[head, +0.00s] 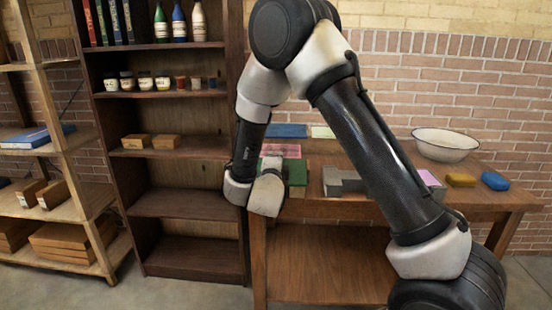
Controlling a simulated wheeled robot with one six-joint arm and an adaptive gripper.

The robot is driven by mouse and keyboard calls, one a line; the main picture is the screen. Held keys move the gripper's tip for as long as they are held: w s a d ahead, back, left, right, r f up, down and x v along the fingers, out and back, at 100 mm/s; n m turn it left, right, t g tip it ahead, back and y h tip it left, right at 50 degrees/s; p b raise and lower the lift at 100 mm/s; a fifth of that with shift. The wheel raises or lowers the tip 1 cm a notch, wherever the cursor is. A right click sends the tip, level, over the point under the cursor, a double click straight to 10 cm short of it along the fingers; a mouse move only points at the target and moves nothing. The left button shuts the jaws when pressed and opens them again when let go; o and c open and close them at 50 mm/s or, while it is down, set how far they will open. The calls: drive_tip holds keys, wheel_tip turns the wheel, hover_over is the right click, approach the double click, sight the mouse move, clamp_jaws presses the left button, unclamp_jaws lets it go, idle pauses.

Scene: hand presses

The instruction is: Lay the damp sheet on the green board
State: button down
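A green board (297,173) lies on the wooden table just right of my wrist, partly hidden by it. A pink sheet-like piece (281,150) shows just behind the green board; I cannot tell whether it rests on something or is held. A pale greenish flat piece (322,132) lies farther back. I cannot tell which piece is the damp sheet. My gripper (271,163) is mostly hidden behind my wrist, close to the pink piece and the green board. Its fingers cannot be made out.
The table (505,195) also holds a blue board (287,130), grey blocks (342,181), a white basin (445,146), a yellow block (461,180) and a blue block (495,180). A dark shelf unit (190,205) stands close on the left. My arm hides the table's middle.

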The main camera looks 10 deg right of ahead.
drive_tip(key=shift+f, duration=2.8)
drive_tip(key=shift+s+d+f, duration=0.1)
drive_tip(key=shift+s+f, duration=0.05)
drive_tip(key=shift+f, duration=0.55)
drive_tip(key=shift+d+f, duration=0.1)
drive_tip(key=shift+f, duration=0.15)
drive_tip(key=shift+r, duration=0.1)
drive_tip(key=c, duration=1.6)
unclamp_jaws()
drive_tip(key=shift+r, duration=0.1)
drive_tip(key=shift+o, duration=0.6)
drive_tip(key=shift+o, duration=0.6)
drive_tip(key=shift+r, duration=0.1)
